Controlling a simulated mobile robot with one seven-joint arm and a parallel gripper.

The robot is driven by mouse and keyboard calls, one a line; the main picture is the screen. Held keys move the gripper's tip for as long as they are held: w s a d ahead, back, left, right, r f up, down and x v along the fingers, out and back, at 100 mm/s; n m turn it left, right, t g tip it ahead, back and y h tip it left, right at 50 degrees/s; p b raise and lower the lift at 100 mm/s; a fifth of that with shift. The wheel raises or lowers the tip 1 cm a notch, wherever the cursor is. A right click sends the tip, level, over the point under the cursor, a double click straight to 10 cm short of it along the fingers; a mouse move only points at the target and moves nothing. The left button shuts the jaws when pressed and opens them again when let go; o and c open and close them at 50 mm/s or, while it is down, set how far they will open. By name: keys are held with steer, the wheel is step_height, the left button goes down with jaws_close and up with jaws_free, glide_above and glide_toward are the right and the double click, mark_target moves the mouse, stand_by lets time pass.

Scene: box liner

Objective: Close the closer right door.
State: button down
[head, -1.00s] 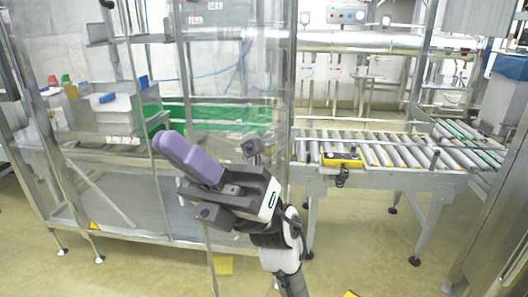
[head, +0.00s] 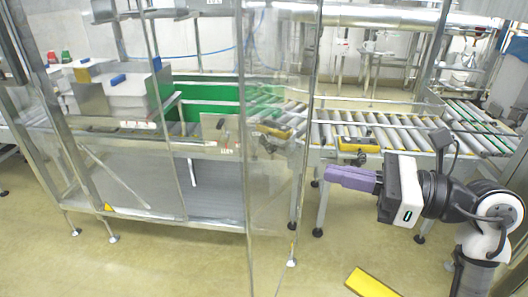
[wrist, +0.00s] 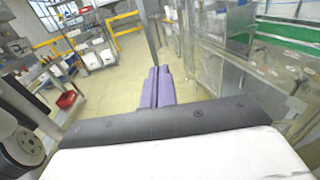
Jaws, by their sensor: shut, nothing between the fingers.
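The closer right door (head: 272,150) is a clear panel in a thin metal frame. It appears to stand open, with its left edge reaching lower and nearer to me than its right post. My gripper (head: 335,178) has purple fingers, shut and empty. It is right of the door in the head view, its fingers pointing left towards the door's right post. In the wrist view the shut fingers (wrist: 157,72) point at a slim upright metal post (wrist: 150,30). I cannot tell whether they touch anything.
A roller conveyor (head: 375,135) runs behind the door to the right. A machine with a green panel (head: 208,98) and white boxes (head: 130,95) stands at the left.

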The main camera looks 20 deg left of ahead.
mark_target(249, 155)
steer(key=a+p, duration=0.1)
steer(key=a, duration=0.2)
steer(key=a+p, duration=0.2)
steer(key=a, duration=0.2)
steer(key=a+p, duration=0.2)
steer(key=a, duration=0.2)
steer(key=shift+s+a+r, duration=0.15)
steer(key=shift+s+r, duration=0.1)
steer(key=shift+s, duration=0.05)
steer(key=shift+a+f, duration=0.2)
steer(key=shift+a, duration=0.4)
steer(key=shift+a, duration=0.15)
